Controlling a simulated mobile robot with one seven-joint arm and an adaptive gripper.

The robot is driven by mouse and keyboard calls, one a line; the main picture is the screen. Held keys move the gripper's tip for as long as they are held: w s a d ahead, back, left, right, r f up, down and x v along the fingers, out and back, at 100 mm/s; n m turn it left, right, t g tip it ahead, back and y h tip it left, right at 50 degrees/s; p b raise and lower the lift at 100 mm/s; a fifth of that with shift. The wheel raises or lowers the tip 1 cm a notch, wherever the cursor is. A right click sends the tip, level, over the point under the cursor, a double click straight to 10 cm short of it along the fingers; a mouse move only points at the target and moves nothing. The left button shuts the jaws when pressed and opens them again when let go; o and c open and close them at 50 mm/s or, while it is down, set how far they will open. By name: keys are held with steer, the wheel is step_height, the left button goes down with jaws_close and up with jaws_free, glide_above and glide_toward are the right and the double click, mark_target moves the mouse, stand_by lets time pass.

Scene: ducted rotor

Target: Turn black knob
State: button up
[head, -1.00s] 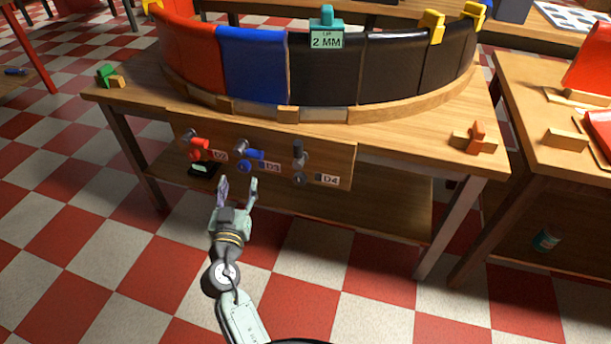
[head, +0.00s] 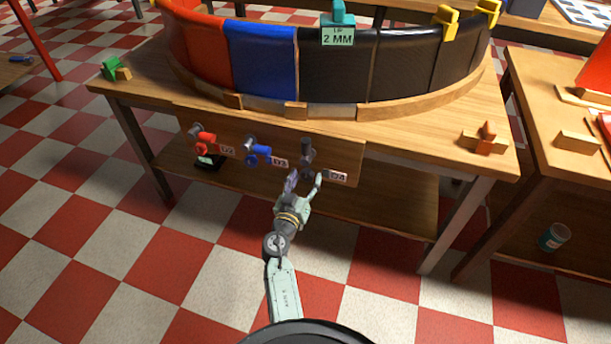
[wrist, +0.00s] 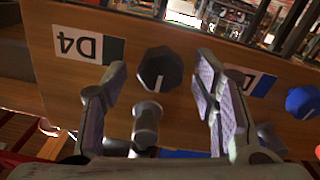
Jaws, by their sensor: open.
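The black knob (wrist: 160,68) is a dark faceted dial with a short white line on its face. It sits on the wooden front panel beside the D4 label (wrist: 78,44), which appears upside down in the wrist view. In the head view the knob (head: 308,172) is partly hidden by my gripper (head: 304,178). In the wrist view my gripper (wrist: 160,64) is open, one finger on each side of the knob. Gaps show between the knob and both fingers, so I see no grip. A grey metal cylinder (wrist: 146,124) lies between the fingers, close by the knob.
On the same panel, a blue knob (head: 260,156) by D3 and a red knob (head: 205,141) by D2 sit to the left. The curved coloured duct wall (head: 335,70) stands on the table above. A lower shelf (head: 390,212) lies beneath the panel.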

steer(key=shift+w+d, duration=0.1)
steer(key=shift+w, duration=0.25)
steer(key=shift+c, duration=0.3)
steer(key=c, duration=1.1)
